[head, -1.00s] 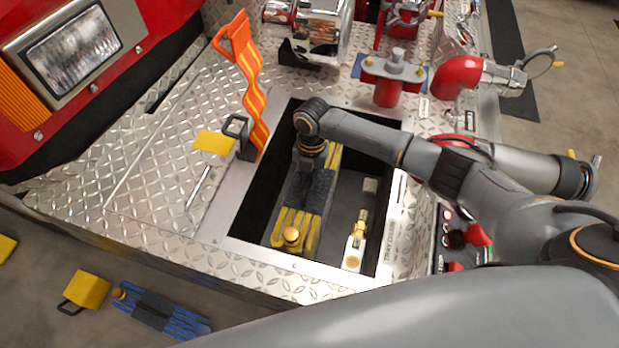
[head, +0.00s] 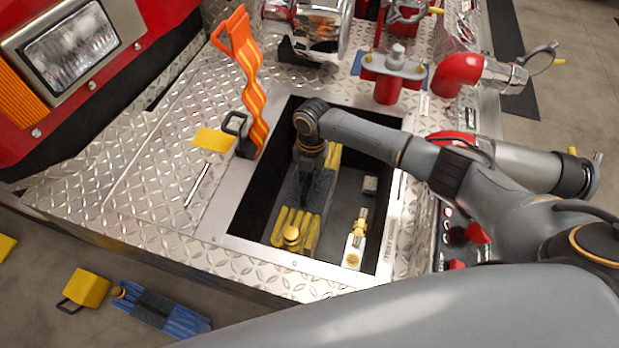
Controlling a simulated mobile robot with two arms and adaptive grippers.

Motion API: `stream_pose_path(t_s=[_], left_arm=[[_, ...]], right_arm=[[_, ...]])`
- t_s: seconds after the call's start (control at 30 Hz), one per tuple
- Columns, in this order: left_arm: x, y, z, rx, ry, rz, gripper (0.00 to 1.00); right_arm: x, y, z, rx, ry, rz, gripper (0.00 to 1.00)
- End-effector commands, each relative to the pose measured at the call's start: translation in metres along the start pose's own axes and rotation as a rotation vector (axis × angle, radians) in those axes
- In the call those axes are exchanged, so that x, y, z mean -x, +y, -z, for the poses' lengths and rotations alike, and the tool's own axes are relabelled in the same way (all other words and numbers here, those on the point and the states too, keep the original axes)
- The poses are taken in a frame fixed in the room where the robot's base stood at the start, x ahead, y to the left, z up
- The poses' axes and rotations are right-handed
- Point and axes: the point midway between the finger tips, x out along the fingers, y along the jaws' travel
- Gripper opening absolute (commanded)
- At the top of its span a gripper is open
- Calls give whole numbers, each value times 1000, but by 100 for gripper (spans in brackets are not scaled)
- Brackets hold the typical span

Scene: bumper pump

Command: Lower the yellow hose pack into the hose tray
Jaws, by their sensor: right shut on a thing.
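The yellow hose pack (head: 307,221), banded in dark grey with a brass coupling at its near end, is inside the hose tray (head: 222,216), a dark recessed well in the diamond-plate bumper. It lies lengthwise along the tray's left and middle part. My right gripper (head: 305,188) points down into the tray and is shut on the dark band of the pack; its fingertips are hard to make out. I cannot tell whether the pack touches the tray floor. My left gripper is not in view.
A brass and white nozzle (head: 356,240) and a small grey block (head: 370,185) lie in the tray's right side. An orange strap (head: 250,75) stands at its left edge. A blue hose pack (head: 160,308) and a yellow block (head: 88,288) are on the floor.

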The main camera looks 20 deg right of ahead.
Motion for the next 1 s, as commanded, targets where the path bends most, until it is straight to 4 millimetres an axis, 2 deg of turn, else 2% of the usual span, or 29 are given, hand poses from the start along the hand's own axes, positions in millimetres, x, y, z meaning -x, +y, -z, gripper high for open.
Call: stream_pose_path(t_s=[0.13, 0.17, 0.27, 0.3, 0.5, 0.6, 1.0], left_arm=[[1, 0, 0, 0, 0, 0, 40], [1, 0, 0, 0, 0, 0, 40], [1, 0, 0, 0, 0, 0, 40], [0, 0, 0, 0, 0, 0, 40], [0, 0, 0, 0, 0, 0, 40], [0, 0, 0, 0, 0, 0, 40], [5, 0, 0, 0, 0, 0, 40]], right_arm=[[3, 2, -1, 1, -2, -6, 0], [3, 2, 0, 1, -1, -6, 16], [3, 2, 0, 1, -1, -5, 37], [2, 2, 0, 1, -1, -4, 40], [1, 1, 0, 0, 0, -2, 40], [-2, -2, 1, -1, 2, 4, 59], [5, 0, 1, 0, 1, 0, 60]])
